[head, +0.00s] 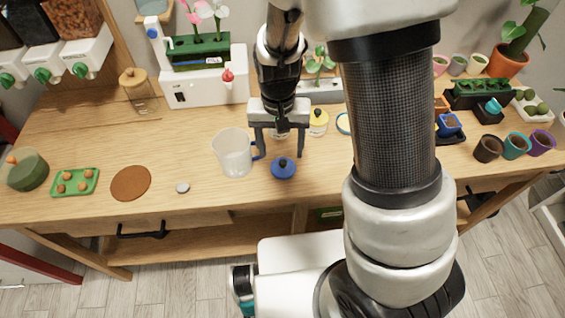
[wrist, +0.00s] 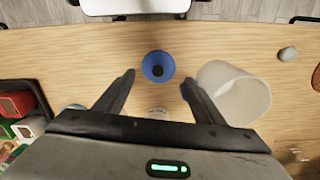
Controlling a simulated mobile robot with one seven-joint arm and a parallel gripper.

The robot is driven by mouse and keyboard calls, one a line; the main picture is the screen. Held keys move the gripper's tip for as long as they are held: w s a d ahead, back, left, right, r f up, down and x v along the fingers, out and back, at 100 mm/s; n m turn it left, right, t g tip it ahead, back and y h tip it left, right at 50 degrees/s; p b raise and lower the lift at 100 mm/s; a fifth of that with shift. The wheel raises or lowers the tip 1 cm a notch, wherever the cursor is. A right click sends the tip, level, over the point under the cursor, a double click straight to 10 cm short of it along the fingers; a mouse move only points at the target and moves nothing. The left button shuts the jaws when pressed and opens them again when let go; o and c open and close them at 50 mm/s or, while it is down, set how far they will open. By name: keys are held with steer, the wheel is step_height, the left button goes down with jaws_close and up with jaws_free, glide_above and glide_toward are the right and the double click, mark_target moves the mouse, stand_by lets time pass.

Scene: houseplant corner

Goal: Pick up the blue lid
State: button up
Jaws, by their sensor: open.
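The blue lid (head: 284,168) is a round disc with a dark knob, lying on the wooden table near its front edge. In the wrist view the lid (wrist: 158,67) lies just beyond the fingertips, roughly centred between them. My gripper (head: 279,153) is open and empty, with its fingers pointing down behind the lid in the head view. It also shows in the wrist view (wrist: 157,80), fingers spread. The gap between fingertips and table is hard to tell.
A clear pitcher (head: 233,152) with a blue handle stands close left of my gripper. A yellow-lidded jar (head: 318,122) stands behind. A brown round mat (head: 131,183), a grey pebble (head: 183,188) and a green tray (head: 75,182) lie left. Small pots (head: 515,145) stand right.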

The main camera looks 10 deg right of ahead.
mark_target(283, 161)
steer(key=shift+d+f, duration=0.15)
steer(key=shift+f, duration=1.35)
steer(key=shift+d+f, duration=0.1)
steer(key=shift+f, duration=1.35)
steer(key=c, duration=0.8)
